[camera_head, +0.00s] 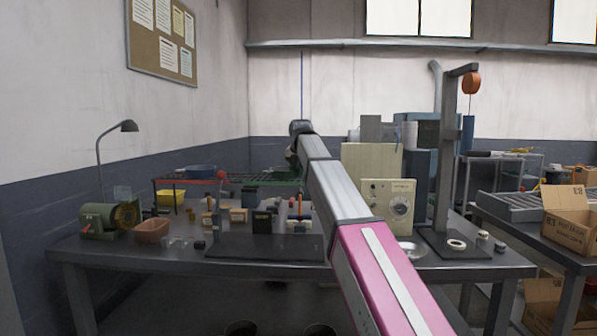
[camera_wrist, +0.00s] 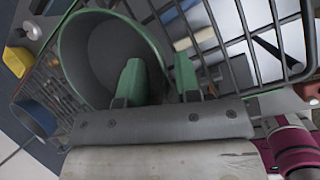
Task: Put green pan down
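The green pan (camera_wrist: 72,58), with a grey inside, shows in the wrist view at upper left, against the bars of a wire rack (camera_wrist: 232,40). My gripper (camera_wrist: 160,82) has two green fingertips spread apart. One fingertip overlaps the pan's inside and the other is outside its right rim. The fingers show a gap at the pan wall and do not look closed on it. In the head view my arm reaches over the table, and the gripper and the green pan are hidden or too small to make out. The rack's green part (camera_head: 270,177) shows there behind the table items.
A blue pan (camera_head: 201,171) sits on the rack's left part. The table (camera_head: 130,259) carries a brown bin (camera_head: 152,231), a green motor (camera_head: 98,220), small blocks, a cream box with a dial (camera_head: 375,190) and a grey stand (camera_head: 446,150). A dark mat (camera_head: 230,248) has bare room in front.

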